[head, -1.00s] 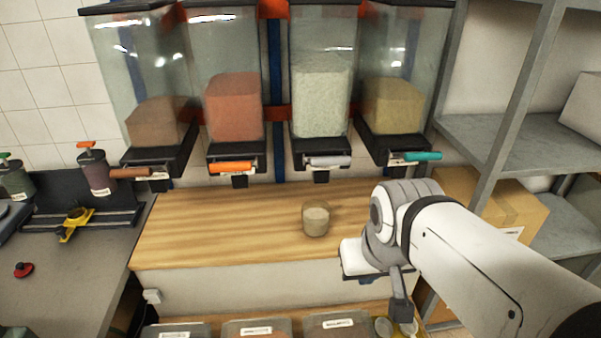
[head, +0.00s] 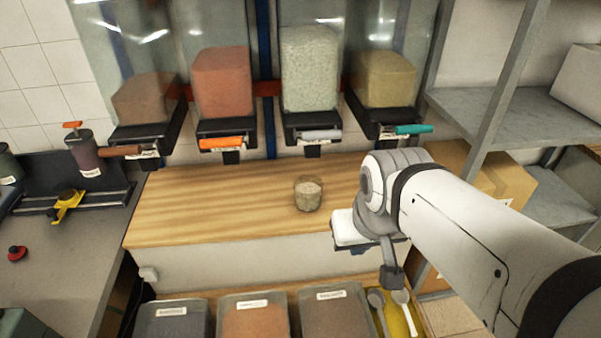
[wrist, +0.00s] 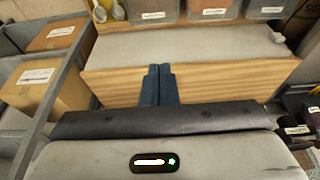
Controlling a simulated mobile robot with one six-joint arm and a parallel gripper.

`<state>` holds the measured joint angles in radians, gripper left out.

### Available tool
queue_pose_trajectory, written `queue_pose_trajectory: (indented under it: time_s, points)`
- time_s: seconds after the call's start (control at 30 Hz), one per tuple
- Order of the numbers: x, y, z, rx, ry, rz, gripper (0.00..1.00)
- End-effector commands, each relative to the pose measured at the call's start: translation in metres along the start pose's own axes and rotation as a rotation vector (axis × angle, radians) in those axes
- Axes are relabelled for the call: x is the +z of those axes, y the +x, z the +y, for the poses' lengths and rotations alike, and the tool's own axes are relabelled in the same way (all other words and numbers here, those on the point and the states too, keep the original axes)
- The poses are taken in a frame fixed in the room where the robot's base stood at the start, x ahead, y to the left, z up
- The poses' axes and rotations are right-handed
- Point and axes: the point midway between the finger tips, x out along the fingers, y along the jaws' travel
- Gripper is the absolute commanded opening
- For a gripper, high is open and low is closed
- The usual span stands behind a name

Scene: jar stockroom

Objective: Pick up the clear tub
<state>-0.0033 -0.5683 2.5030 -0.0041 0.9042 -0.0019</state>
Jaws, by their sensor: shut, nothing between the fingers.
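The clear tub (head: 308,194) stands upright on the wooden counter (head: 200,205) in the head view, with pale, grainy contents showing inside. It is left of my arm's wrist and apart from it. My gripper (wrist: 158,84) shows in the wrist view with its two blue fingers together and nothing between them. In the head view its fingers are mostly hidden by my arm. The tub does not show in the wrist view.
Several dispensers with coloured handles, one orange (head: 222,143), hang behind the counter. Open bins (head: 255,315) and a yellow tray with scoops (head: 400,318) sit lower in front. Grey shelving (head: 500,100) and cardboard boxes (head: 505,180) stand at right. The counter left of the tub is clear.

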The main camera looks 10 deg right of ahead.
Motion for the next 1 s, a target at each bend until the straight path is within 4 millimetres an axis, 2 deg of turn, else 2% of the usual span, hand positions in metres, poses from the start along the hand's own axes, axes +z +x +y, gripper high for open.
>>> queue_pose_trajectory:
  time_s: [0.47, 0.63, 0.77, 1.0]
  points:
    - [0.000, 0.000, 0.000, 0.000, 0.000, 0.000, 0.00]
    - [-0.006, 0.007, 0.000, 0.000, 0.000, 0.003, 0.13]
    - [-0.029, 0.030, 0.000, 0.000, 0.001, 0.017, 0.24]
    - [-0.098, 0.101, -0.003, -0.001, 0.002, 0.068, 0.43]
